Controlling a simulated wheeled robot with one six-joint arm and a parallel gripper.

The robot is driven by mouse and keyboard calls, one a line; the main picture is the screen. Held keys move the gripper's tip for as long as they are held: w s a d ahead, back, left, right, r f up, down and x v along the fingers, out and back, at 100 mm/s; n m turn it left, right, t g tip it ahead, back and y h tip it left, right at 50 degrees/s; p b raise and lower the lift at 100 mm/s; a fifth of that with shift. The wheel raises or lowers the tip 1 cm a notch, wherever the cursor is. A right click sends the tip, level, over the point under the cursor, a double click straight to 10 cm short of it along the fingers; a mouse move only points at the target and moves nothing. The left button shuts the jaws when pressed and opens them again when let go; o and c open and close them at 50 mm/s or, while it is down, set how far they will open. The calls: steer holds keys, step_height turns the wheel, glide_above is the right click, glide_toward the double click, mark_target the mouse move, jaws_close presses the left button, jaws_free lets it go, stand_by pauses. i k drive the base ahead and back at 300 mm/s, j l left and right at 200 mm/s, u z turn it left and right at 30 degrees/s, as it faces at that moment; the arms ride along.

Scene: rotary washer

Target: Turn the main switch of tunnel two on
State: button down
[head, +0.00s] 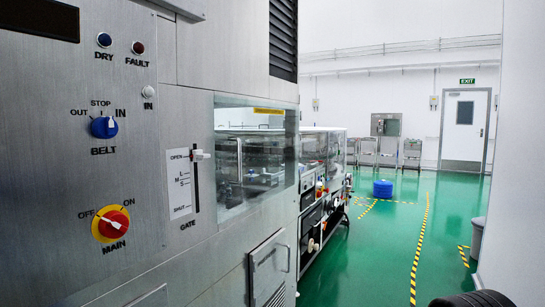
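The main switch (111,224) is a red knob on a round yellow plate, low on the steel panel (45,165) at the left of the head view. OFF is printed at its upper left, ON at its upper right and MAIN below. A pale mark on the knob appears to slant toward the OFF side. No tunnel number is readable on this panel. My gripper is not in view.
A blue BELT knob (104,127) and the GATE slide lever (199,155) share the panel. A louvred hatch (269,270) with a handle is lower right. Green floor with striped tape is open at right; a blue drum (383,188) stands farther back.

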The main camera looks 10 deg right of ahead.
mark_target(114, 224)
steer(key=u, duration=1.55)
